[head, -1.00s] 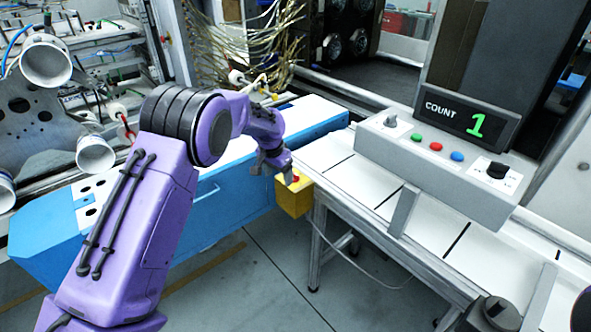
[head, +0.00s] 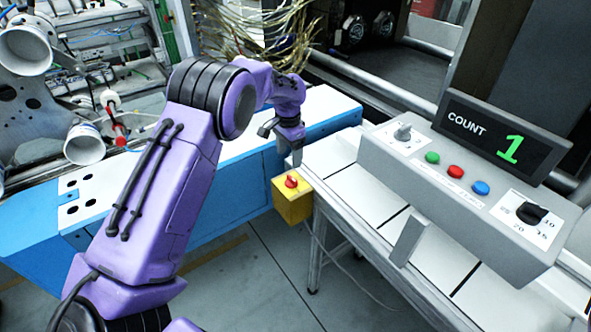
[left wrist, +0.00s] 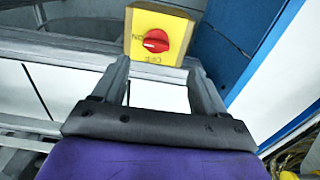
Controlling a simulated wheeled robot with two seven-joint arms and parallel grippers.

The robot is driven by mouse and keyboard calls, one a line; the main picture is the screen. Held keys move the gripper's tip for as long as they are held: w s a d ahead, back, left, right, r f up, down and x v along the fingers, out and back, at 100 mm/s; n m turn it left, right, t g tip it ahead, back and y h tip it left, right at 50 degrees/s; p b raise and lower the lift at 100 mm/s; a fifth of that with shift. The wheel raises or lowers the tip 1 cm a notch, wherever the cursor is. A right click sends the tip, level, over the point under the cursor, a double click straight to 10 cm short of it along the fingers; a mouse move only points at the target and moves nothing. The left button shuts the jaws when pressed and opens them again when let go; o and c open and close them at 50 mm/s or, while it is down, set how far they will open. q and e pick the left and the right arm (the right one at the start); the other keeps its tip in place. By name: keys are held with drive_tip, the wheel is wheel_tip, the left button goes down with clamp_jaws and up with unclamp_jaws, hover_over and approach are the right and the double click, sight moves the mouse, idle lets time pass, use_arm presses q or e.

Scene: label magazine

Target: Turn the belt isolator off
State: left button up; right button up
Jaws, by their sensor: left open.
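The belt isolator is a yellow box (head: 292,205) with a red rotary knob (head: 291,181), fixed at the near left end of the white conveyor. In the left wrist view the box (left wrist: 135,20) and its red knob (left wrist: 156,41) lie just beyond the fingertips. The knob's grip lies roughly sideways there, with ON at its left and OFF on the side nearer me. My left gripper (head: 297,158) is just above and behind the knob in the head view. It is open and empty, its two fingers (left wrist: 157,68) apart. My right gripper is not in view.
A grey control box (head: 450,190) with coloured buttons, two knobs and a display reading COUNT 1 (head: 500,132) stands over the conveyor (head: 340,185). A blue-sided bench (head: 225,205) is left of the isolator. Open floor (head: 265,285) lies in front.

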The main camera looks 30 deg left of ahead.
sight(292, 178)
use_arm(q)
drive_tip(key=f, duration=0.2)
drive_tip(key=f+p, duration=0.1)
drive_tip(key=f, duration=0.5)
drive_tip(key=shift+w+d+f, duration=0.15)
drive_tip(key=shift+d, duration=0.25)
drive_tip(key=shift+f, duration=0.3)
drive_tip(key=shift+c, duration=0.3)
drive_tip(key=c, duration=1)
